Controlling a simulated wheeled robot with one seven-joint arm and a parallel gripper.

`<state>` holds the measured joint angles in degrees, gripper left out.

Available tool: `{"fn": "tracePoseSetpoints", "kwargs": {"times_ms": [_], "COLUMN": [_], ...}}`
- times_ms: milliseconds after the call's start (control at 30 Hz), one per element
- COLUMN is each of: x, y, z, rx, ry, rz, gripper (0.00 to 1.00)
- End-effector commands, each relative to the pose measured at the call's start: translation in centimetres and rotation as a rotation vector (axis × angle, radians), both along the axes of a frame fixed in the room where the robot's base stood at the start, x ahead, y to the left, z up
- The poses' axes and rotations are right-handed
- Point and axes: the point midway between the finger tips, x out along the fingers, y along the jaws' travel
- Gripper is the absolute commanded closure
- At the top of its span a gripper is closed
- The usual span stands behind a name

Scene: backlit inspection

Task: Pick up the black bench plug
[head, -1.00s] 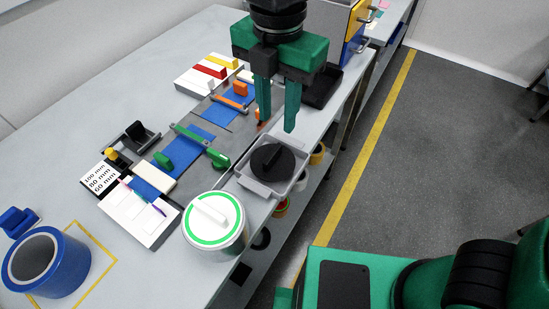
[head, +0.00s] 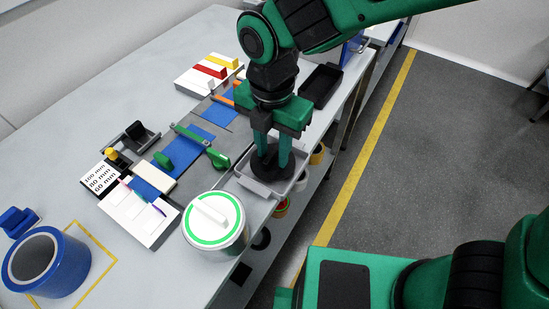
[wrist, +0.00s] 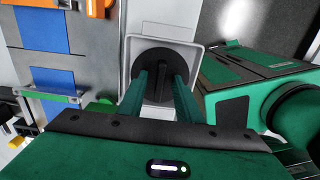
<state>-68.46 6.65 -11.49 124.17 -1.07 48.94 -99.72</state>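The black bench plug (head: 262,174) is a round black disc with a raised grip bar. It lies in a shallow grey tray (head: 243,181) at the bench's right edge. In the wrist view the plug (wrist: 153,57) shows its bar running between my two green fingers. My gripper (head: 272,161) points down over the plug, its fingertips at the disc on either side of the bar. The gripper also shows in the wrist view (wrist: 161,76), with gaps between fingers and bar, so it is open. The fingers hide part of the plug in the head view.
A white tub with a green-ringed lid (head: 213,222) stands close in front of the tray. Green-handled tools (head: 196,143) on blue pads lie left of it. An empty black tray (head: 320,86) sits behind. The bench edge drops to the floor on the right.

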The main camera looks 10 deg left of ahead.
Motion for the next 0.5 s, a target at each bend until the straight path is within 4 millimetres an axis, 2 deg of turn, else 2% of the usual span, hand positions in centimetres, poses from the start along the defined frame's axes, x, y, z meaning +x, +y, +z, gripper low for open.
{"fn": "tracePoseSetpoints", "kwargs": {"times_ms": [233,267,300,400,500], "x": [0.01,0.01,0.01,0.01,0.01], "y": [0.03,0.02,0.02,0.02,0.02], "z": [-0.25,-0.25,-0.24,-0.24,-0.23], "rx": [0.001,0.001,0.001,0.001,0.001], "ry": [0.0,0.0,0.0,0.0,0.0], "rz": [0.0,0.0,0.0,0.0,0.0], "gripper": [0.69,0.71,0.81,1.0,1.0]}}
